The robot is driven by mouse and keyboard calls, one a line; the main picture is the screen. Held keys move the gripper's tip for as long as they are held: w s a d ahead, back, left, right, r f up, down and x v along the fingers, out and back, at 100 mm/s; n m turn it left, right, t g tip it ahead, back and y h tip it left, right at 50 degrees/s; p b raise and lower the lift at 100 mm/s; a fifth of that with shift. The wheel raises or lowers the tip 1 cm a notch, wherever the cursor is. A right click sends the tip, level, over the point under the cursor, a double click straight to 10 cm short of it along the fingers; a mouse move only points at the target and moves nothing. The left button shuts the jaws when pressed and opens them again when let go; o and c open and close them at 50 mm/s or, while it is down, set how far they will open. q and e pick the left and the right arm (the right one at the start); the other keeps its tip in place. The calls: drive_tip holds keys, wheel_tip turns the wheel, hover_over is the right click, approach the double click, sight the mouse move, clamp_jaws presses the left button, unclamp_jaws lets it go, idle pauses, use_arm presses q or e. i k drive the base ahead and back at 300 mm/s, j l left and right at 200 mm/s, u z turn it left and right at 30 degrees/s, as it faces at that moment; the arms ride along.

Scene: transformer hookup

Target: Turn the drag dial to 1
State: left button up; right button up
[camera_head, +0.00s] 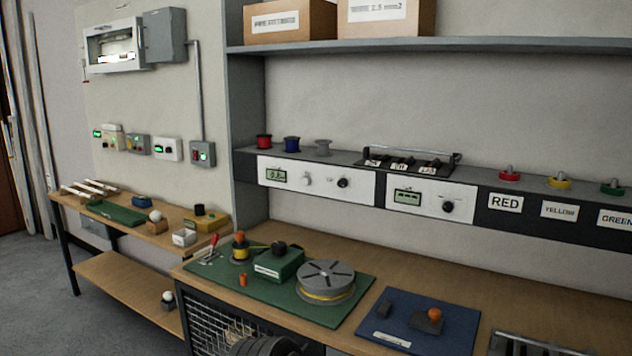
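No dial has a readable drag label, so I cannot tell for sure which one is the drag dial. On the green board (215,281) on the near bench stand a green box (279,265) with a black knob (279,247), a small orange knob-like piece (243,280), and a grey reel (326,280) wound with yellow wire. A yellow and orange piece on a dark base (240,248) stands left of the box. White panels above carry black knobs (343,183) (448,207). Any dial numbers are too small to read. Neither gripper is in view.
A blue mat (452,322) with an orange-topped block lies right of the green board. A red-handled lever (212,246) stands at the board's left corner. A shelf (450,45) with boxes hangs above. A lower bench (130,205) stands at left. Bare wood lies behind the board.

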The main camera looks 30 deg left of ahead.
sight(342, 183)
drive_tip(key=j+z, duration=0.3)
drive_tip(key=j, duration=0.4)
drive_tip(key=j+z, duration=0.3)
drive_tip(key=j, duration=0.4)
